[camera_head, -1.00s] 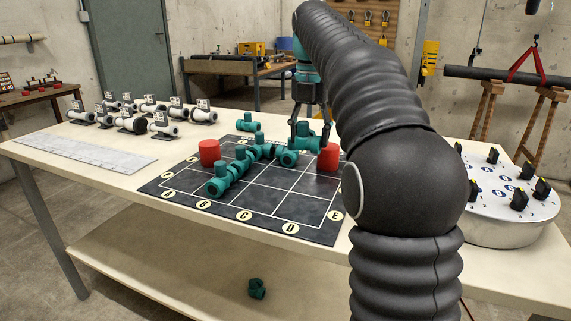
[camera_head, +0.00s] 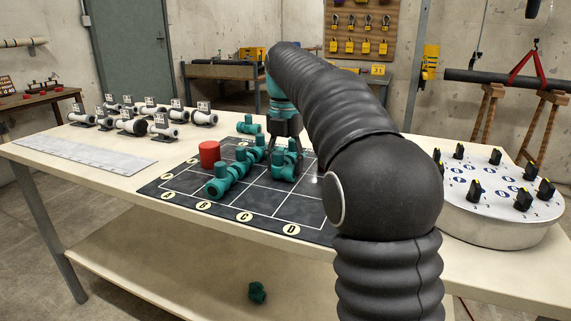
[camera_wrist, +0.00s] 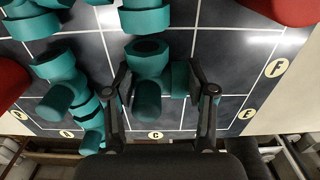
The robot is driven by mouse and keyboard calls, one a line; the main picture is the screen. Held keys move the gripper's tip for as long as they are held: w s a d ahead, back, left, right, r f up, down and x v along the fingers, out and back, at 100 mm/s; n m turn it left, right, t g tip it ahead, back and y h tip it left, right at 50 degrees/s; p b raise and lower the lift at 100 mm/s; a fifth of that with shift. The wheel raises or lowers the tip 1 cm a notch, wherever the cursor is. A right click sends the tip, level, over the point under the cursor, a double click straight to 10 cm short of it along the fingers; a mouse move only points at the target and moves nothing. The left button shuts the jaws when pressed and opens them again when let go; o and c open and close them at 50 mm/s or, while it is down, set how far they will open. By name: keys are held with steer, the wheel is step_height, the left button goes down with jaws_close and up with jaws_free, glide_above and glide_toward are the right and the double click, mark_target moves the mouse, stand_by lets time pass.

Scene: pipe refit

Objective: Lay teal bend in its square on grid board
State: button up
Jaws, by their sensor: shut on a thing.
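My gripper (camera_head: 285,160) is shut on a teal bend (camera_head: 284,173), low over the middle of the dark grid board (camera_head: 300,207). In the wrist view the bend (camera_wrist: 149,62) lies between the two fingers of my gripper (camera_wrist: 162,92), with an open round end and a stub showing. I cannot tell whether it touches the board. A row of joined teal fittings (camera_head: 222,182) lies on the board just left of the held bend, also in the wrist view (camera_wrist: 62,75). My arm hides the board's right part in the head view.
A red cylinder (camera_head: 209,153) stands on the board's left side; another red one (camera_wrist: 290,8) shows in the wrist view. A loose teal fitting (camera_head: 248,126) lies behind the board. White fittings (camera_head: 162,128) stand back left. A round dial stand (camera_head: 495,215) is at right.

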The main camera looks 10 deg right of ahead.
mark_target(285, 164)
steer(key=shift+f, duration=0.15)
steer(key=o, duration=1.2)
steer(key=shift+c, duration=0.2)
steer(key=shift+r+p, duration=0.55)
steer(key=shift+r, duration=3.35)
